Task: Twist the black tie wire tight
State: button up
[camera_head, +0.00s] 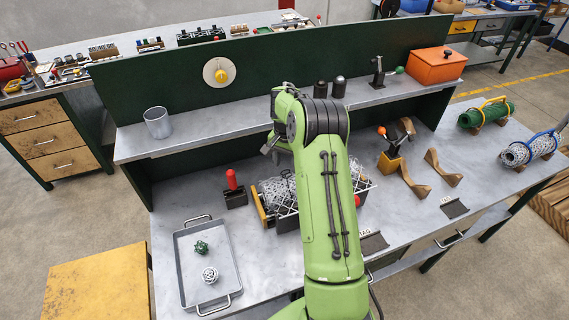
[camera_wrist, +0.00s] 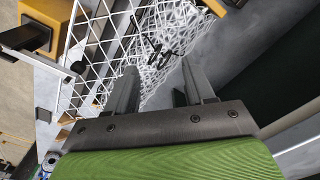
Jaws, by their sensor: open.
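The black tie wire (camera_wrist: 158,45) shows in the wrist view as thin dark twisted strands on white chain-link mesh (camera_wrist: 178,30). My gripper (camera_wrist: 155,78) is open, its two grey fingers apart on either side below the wire in the picture. Nothing is between the fingertips; I cannot tell how far they are from the mesh. In the head view the mesh roll (camera_head: 275,192) lies in a rack on the bench, partly hidden by my green arm.
A white wire grid (camera_wrist: 88,50) stands beside the mesh. A red-handled tool (camera_head: 232,181) stands left of the rack. A grey tray (camera_head: 183,262) holds a green and a white wire bundle. Green (camera_head: 487,113) and white rolls (camera_head: 528,150) lie at right. A shelf (camera_head: 215,122) runs behind.

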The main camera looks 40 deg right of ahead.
aim_at(286, 171)
jog(key=n, duration=0.2)
jog(key=shift+w+r+n, duration=0.1)
jog(key=shift+n, duration=0.2)
jog(key=n+p, duration=0.1)
jog(key=n, duration=0.3)
jog(key=n+p, duration=0.1)
jog(key=n, duration=0.5)
jog(key=shift+n, duration=0.4)
jog(key=shift+n+p, duration=0.3)
jog(key=shift+n, duration=0.7)
jog(key=n+b, duration=0.1)
jog(key=n, duration=0.4)
jog(key=shift+f, duration=0.2)
jog(key=n+b, duration=0.1)
jog(key=n, duration=0.4)
jog(key=shift+f+b, duration=0.15)
jog(key=shift+b, duration=0.25)
notch_tip(286, 171, down, 4)
jog(key=n+b, duration=0.2)
jog(key=b, duration=0.1)
jog(key=shift+r, duration=0.2)
jog(key=shift+c, duration=0.3)
